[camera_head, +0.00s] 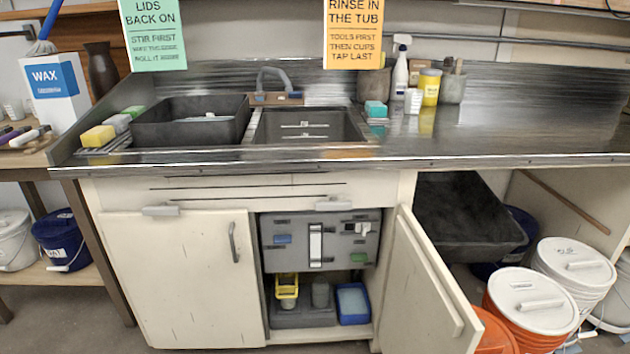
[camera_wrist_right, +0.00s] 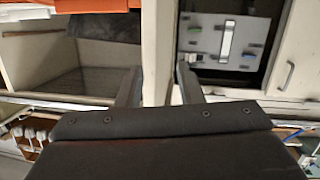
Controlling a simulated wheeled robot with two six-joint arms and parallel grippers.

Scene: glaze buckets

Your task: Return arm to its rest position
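My right gripper (camera_wrist_right: 161,76) shows in the right wrist view, its two dark fingers apart with nothing seen held between them. A pale upright cabinet door edge (camera_wrist_right: 160,35) shows in the gap between the fingers. In the head view the same open door (camera_head: 425,285) is clear, with no gripper at it, so the gripper appears apart from it. Neither arm nor gripper shows in the head view. My left gripper is in no view.
A steel counter (camera_head: 480,145) holds a sink (camera_head: 310,126) and a black tub (camera_head: 190,122). The open cabinet shows a grey panel (camera_head: 290,250), also in the wrist view (camera_wrist_right: 205,38). Lidded buckets (camera_head: 530,300) crowd the right floor. A left cabinet door (camera_head: 180,285) is shut.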

